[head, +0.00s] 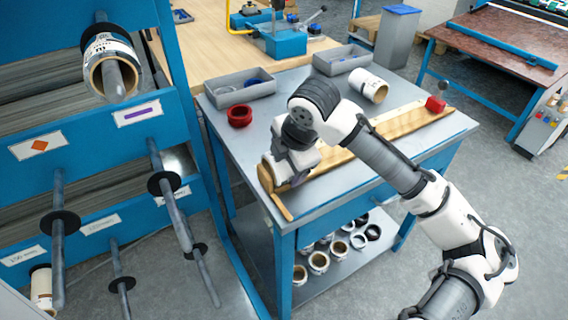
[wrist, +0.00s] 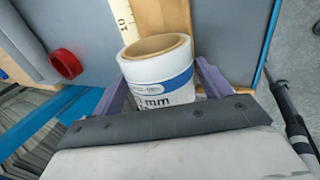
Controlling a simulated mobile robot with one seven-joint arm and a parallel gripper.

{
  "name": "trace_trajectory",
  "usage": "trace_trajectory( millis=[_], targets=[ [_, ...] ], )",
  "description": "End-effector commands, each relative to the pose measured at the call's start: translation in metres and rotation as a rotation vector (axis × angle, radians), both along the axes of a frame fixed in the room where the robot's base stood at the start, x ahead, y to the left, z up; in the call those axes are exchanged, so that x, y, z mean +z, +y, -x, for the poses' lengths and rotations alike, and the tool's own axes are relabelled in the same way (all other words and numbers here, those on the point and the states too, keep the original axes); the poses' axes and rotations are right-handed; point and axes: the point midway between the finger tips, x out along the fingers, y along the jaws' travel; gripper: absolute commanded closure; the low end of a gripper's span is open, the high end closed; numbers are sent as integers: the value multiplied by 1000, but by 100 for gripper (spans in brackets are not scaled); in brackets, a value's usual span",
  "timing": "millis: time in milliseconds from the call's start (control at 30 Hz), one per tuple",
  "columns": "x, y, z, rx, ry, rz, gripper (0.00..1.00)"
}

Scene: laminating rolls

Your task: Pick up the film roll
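A film roll (wrist: 160,78) with a white and blue printed label and a brown core stands between the purple fingers of my gripper (wrist: 165,80) in the wrist view. The fingers lie close along both sides of the roll; I cannot tell whether they press on it. In the head view my gripper (head: 280,170) is low over the left front end of a wooden board with a scale (head: 340,153) on the workbench (head: 245,160). The roll is mostly hidden there. Another white roll (head: 367,85) lies on the bench further back, and one more (head: 110,70) hangs on a rack peg.
A red ring (head: 240,115) is on the bench left of my gripper. Two grey bins (head: 240,93) (head: 342,59) stand at the back. A red block (head: 435,104) sits at the board's far end. The blue rack (head: 190,130) with pegs is at the left.

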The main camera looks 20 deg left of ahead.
Motion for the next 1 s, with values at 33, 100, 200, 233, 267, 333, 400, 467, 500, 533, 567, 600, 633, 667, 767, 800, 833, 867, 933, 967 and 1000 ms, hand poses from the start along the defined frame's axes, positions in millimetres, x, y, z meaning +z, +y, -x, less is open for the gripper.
trace_trajectory(
  millis=[33, 100, 200, 233, 267, 333, 400, 467, 500, 533, 567, 600, 633, 667, 767, 800, 833, 867, 933, 967, 1000],
  targets=[
    [0, 0, 0, 0, 0, 0, 30],
    [0, 0, 0, 0, 0, 0, 39],
    [0, 0, 0, 0, 0, 0, 52],
    [0, 0, 0, 0, 0, 0, 56],
    [0, 0, 0, 0, 0, 0, 58],
    [0, 0, 0, 0, 0, 0, 58],
    [0, 0, 0, 0, 0, 0, 58],
    [1, 0, 0, 0, 0, 0, 58],
    [1, 0, 0, 0, 0, 0, 58],
    [2, 0, 0, 0, 0, 0, 58],
    [3, 0, 0, 0, 0, 0, 58],
    [5, 0, 0, 0, 0, 0, 58],
    [7, 0, 0, 0, 0, 0, 58],
    [10, 0, 0, 0, -1, 1, 58],
    [22, 0, -1, 0, -1, 0, 58],
    [28, 0, 0, 0, -2, -1, 58],
    [33, 0, 0, -1, -2, 0, 58],
    [39, 1, 0, -1, -3, 0, 58],
    [53, 1, 0, 0, -3, 0, 58],
    [60, 1, 0, 0, -4, -1, 58],
    [69, 1, 0, 1, -3, -1, 58]
  ],
)
